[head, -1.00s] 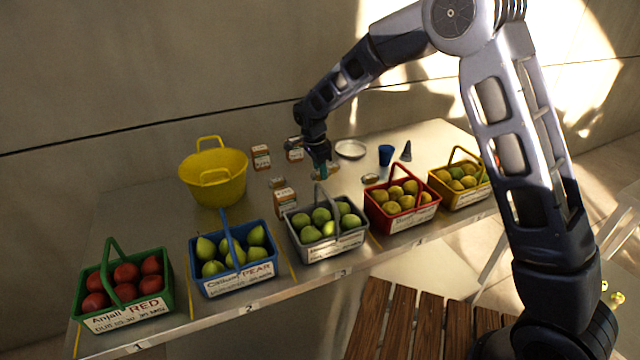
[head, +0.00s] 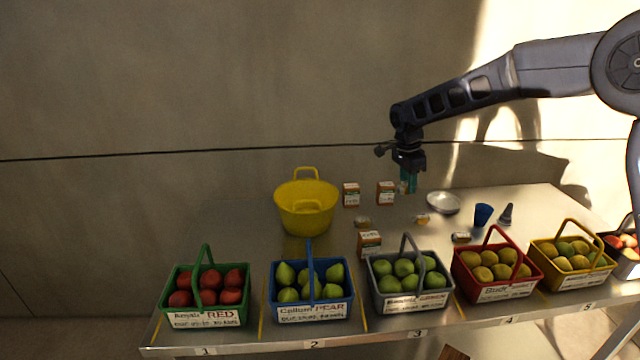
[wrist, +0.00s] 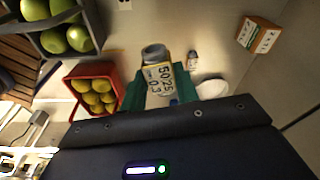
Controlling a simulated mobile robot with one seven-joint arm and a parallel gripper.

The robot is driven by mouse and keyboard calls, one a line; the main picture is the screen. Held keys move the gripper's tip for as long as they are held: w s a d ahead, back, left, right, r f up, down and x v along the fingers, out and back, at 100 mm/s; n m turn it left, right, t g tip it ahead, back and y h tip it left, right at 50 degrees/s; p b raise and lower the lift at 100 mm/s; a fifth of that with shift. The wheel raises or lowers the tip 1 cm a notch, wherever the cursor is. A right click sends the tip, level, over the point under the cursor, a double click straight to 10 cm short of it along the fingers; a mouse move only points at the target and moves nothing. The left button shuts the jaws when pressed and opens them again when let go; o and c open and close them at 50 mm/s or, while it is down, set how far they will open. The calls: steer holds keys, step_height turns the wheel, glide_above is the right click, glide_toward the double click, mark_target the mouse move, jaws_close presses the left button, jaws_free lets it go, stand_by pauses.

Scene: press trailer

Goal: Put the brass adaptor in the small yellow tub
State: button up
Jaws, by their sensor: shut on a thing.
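My gripper (head: 408,184) is raised above the back of the metal table, right of the tub. Its teal fingers are shut on the brass adaptor (wrist: 158,76), which in the wrist view shows a grey round end and a yellowish band marked with dark figures. In the head view the fingers mostly hide it. The small yellow tub (head: 307,212), with two loop handles, stands at the back left of the table, apart from the gripper. Its inside floor cannot be seen.
Small boxes (head: 369,243) and little brass-coloured pieces (head: 422,219) lie mid-table. A white dish (head: 443,203), blue cup (head: 483,214) and grey cone (head: 506,214) stand to the right. Fruit baskets with raised handles, such as the grey one (head: 412,300), line the front edge.

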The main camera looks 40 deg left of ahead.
steer(key=s+a+n+g+y, duration=0.1)
steer(key=s+a+n, duration=0.3)
steer(key=a+n, duration=0.45)
steer(key=s+a+n+y, duration=0.1)
steer(key=s+a+n, duration=0.2)
steer(key=a+n, duration=0.55)
steer(key=s+a+n+g+y, duration=0.1)
steer(key=s+a+n, duration=0.3)
steer(key=a+n, duration=0.5)
steer(key=shift+m, duration=0.7)
steer(key=f, duration=1.9)
steer(key=shift+w+a+f, duration=0.15)
steer(key=shift+w+a, duration=0.05)
steer(key=shift+a, duration=0.2)
steer(key=shift+f, duration=0.1)
steer(key=o, duration=1.1)
steer(key=shift+c, duration=0.2)
step_height(320, 180, up, 12)
steer(key=d, duration=0.1)
steer(key=shift+d, duration=0.4)
